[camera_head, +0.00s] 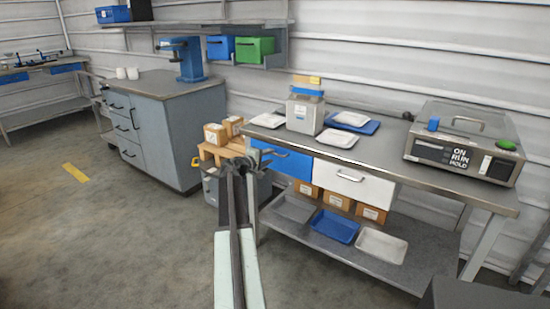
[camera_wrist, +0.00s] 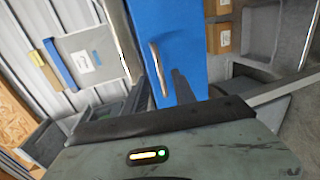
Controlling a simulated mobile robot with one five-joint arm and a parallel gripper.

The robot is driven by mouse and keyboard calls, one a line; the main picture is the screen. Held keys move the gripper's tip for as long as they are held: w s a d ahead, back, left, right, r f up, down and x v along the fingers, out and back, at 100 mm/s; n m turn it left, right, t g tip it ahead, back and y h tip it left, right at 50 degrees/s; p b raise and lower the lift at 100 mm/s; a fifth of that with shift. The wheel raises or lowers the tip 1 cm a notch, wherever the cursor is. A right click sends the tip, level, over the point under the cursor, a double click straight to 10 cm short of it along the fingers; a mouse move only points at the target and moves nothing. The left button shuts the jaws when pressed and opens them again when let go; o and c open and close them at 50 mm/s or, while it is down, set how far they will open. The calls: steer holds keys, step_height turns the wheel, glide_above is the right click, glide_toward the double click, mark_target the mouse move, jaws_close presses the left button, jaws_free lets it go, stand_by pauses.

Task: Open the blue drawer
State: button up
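The blue drawer (camera_head: 287,164) is under the left part of the workbench top and looks shut, its front level with the white drawer beside it. Its silver bar handle (camera_head: 275,154) is on the front. In the wrist view, the blue front (camera_wrist: 178,35) fills the middle, with the handle (camera_wrist: 156,62) running upright in the picture. My gripper (camera_wrist: 168,78) has two dark fingers apart, with the handle's lower end close to the gap between them. Contact cannot be told. In the head view, my gripper (camera_head: 243,163) is just left of the drawer handle.
The white drawer (camera_head: 353,182) is to the right. The workbench (camera_head: 390,160) carries a metal box (camera_head: 305,112), pale trays and a machine (camera_head: 465,143). Cardboard boxes (camera_head: 215,133) stand left of my gripper. Trays lie on the lower shelf. Floor at left is clear.

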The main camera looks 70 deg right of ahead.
steer(key=x, duration=0.4)
steer(key=shift+d+b, duration=0.1)
steer(key=shift+b, duration=0.2)
jaws_close()
stand_by(0.8)
